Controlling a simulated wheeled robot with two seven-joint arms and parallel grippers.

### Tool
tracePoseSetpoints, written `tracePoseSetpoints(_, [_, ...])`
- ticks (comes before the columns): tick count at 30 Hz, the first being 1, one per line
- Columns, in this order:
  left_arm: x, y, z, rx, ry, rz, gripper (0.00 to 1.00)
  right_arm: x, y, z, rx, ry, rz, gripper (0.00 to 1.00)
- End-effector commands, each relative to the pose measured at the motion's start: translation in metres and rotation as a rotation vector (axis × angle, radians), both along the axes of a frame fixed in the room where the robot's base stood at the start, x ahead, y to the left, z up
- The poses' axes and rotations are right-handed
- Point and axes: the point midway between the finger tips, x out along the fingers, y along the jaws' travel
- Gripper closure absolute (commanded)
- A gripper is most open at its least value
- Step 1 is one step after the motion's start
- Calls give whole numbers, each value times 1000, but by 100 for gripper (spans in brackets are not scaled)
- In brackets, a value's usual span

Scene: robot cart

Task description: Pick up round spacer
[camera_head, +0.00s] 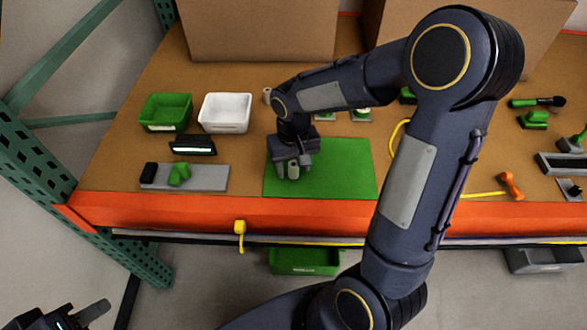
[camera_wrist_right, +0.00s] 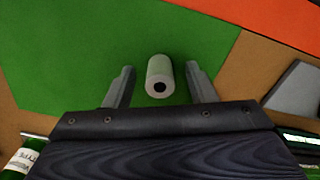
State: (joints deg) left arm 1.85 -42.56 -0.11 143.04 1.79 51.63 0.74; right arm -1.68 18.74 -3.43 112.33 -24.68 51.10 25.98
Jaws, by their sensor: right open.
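The round spacer (camera_wrist_right: 160,78) is a pale grey cylinder with a dark hole in its end. It is on the green mat (camera_head: 345,170); in the head view the spacer (camera_head: 293,171) shows just below my right gripper. My right gripper (camera_wrist_right: 160,88) is open, with one finger on each side of the spacer and a visible gap on both sides. The right gripper (camera_head: 287,170) points down over the mat's left part in the head view. My left gripper (camera_head: 90,318) is at the bottom left corner, away from the table, and only partly in view.
A green bin (camera_head: 165,113) and a white bin (camera_head: 225,113) stand behind and left of the mat. A grey plate (camera_head: 210,178) with green parts lies left of it. An orange telephone-like handset (camera_head: 511,186) lies to the right. Cardboard boxes (camera_head: 258,30) stand at the back.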

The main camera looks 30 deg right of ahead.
Motion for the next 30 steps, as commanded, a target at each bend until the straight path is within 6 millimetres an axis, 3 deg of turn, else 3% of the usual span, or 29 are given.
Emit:
tracePoseSetpoints(2, [0, 0, 0, 0, 0, 0, 64, 0, 0, 0, 0, 0, 0, 49])
tracePoseSetpoints(13, [0, 0, 0, 0, 0, 0, 64, 0, 0, 0, 0, 0, 0, 98])
tracePoseSetpoints(23, [0, 0, 1, 0, 0, 0, 64, 1, 0, 4, 1, -2, 0, 98])
tracePoseSetpoints(30, [0, 0, 5, 0, 0, 0, 64, 1, 0, 33, 0, -6, 1, 98])
